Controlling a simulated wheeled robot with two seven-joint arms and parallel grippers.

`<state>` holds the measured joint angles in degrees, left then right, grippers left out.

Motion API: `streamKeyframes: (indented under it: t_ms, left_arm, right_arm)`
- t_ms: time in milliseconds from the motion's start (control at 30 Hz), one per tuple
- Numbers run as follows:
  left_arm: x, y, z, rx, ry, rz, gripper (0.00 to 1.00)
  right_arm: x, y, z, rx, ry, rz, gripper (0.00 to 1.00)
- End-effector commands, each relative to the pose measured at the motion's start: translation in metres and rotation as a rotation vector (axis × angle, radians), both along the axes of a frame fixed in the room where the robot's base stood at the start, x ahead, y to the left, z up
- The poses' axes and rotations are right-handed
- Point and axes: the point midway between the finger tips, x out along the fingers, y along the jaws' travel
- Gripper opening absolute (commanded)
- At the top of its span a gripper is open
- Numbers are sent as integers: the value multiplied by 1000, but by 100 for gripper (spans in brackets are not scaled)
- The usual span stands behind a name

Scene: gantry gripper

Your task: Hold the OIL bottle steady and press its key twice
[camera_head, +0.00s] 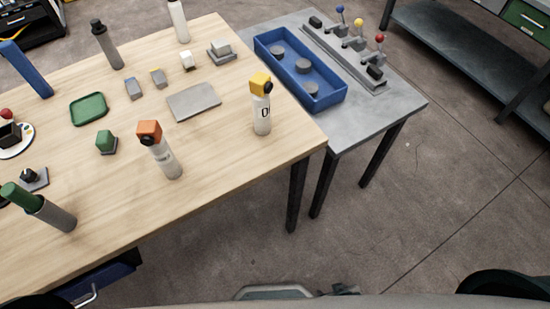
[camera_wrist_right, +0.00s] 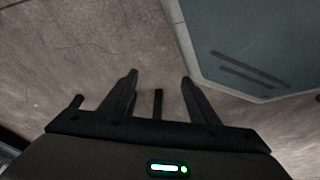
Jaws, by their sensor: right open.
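A white bottle with a yellow head (camera_head: 261,110) stands upright near the table's right corner in the head view. A dark mark like an "O" shows on its side; the rest of the label is turned away. Another pale bottle with an orange head (camera_head: 165,160) stands to its left, with a label too faint to read. I cannot tell for sure which is the OIL bottle. My right gripper (camera_wrist_right: 158,80) is open and empty in the right wrist view, above bare floor and away from the bottles. My left gripper is not in view.
The wooden table (camera_head: 225,165) also holds a green-topped grey cylinder (camera_head: 50,213), a green tray (camera_head: 89,109), a grey plate (camera_head: 194,102) and several small blocks. A grey side table (camera_head: 390,108) carries a blue bin (camera_head: 328,99) and several levers. Floor in front is clear.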

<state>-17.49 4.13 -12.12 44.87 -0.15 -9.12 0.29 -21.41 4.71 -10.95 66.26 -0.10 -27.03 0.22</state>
Motion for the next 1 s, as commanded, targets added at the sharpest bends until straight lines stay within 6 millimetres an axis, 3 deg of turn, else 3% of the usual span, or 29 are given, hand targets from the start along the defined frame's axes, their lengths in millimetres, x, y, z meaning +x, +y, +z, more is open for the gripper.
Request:
streamKeyframes:
  t_ms: [100,300,700,733,833,867,1000]
  left_arm:
    - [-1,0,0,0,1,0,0]
    - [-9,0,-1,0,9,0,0]
    - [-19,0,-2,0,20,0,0]
    - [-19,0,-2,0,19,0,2]
    - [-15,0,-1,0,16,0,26]
    - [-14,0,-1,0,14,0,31]
    - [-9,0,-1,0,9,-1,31]
  right_arm:
    - [-27,-3,-29,1,6,6,56]
    - [-58,-7,-54,3,5,14,56]
    - [-68,-9,-60,4,2,16,56]
    - [-68,-9,-60,4,3,16,53]
    - [-68,-9,-60,4,3,16,31]
    - [-68,-9,-60,4,3,16,31]
    - [-68,-9,-60,4,3,16,31]
